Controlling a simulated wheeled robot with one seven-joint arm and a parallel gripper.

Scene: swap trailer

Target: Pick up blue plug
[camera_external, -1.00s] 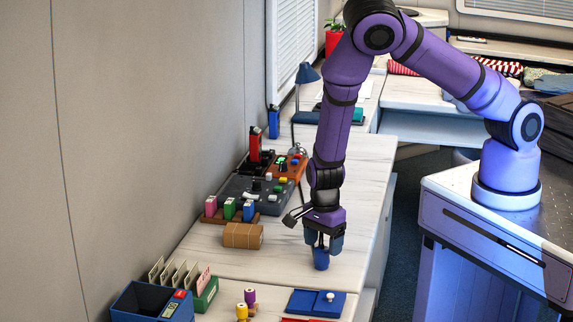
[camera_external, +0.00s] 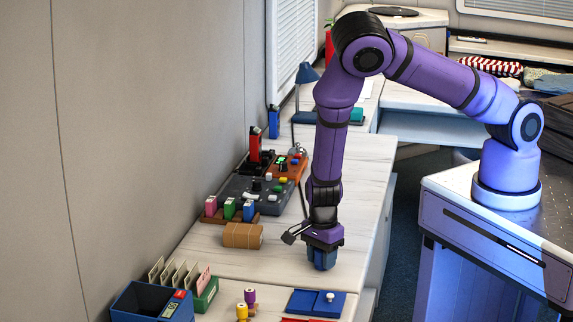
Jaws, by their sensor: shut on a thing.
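My gripper (camera_external: 321,262) points down at the white worktop, right of the brown box. It is low, at or close to the surface, and shut on the blue plug. I cannot tell whether the plug still touches the worktop.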

